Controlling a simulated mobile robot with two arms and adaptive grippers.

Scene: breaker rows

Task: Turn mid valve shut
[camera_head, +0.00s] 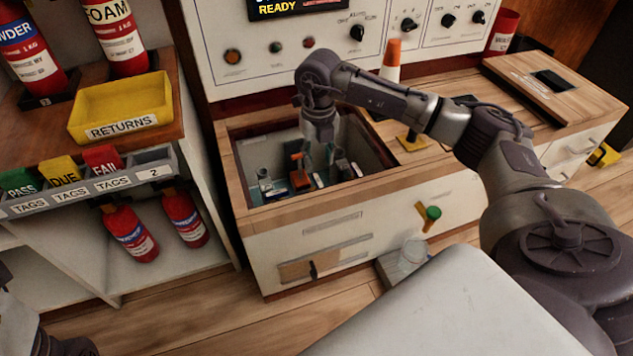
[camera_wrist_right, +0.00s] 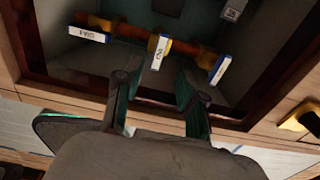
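The mid valve's white label (camera_wrist_right: 159,52) stands at the centre of a reddish-brown pipe with yellow fittings (camera_wrist_right: 132,30) in the right wrist view. The pipe lies inside an open recess in the wooden bench (camera_head: 240,128). My right gripper (camera_wrist_right: 157,80) reaches down into this recess, its two fingers apart with nothing visible between them. The mid label is just ahead of the gap between the fingertips; contact cannot be told. In the head view an orange part (camera_head: 298,177) shows beside my right gripper (camera_head: 320,165). My left gripper is out of view.
The FWD label (camera_wrist_right: 88,34) and another white-and-blue label (camera_wrist_right: 220,70) flank the middle one. The recess walls surround the gripper closely. An orange-and-white cone (camera_head: 392,62) stands behind my right arm. A yellow RETURNS tray (camera_head: 120,103) is on the left shelf.

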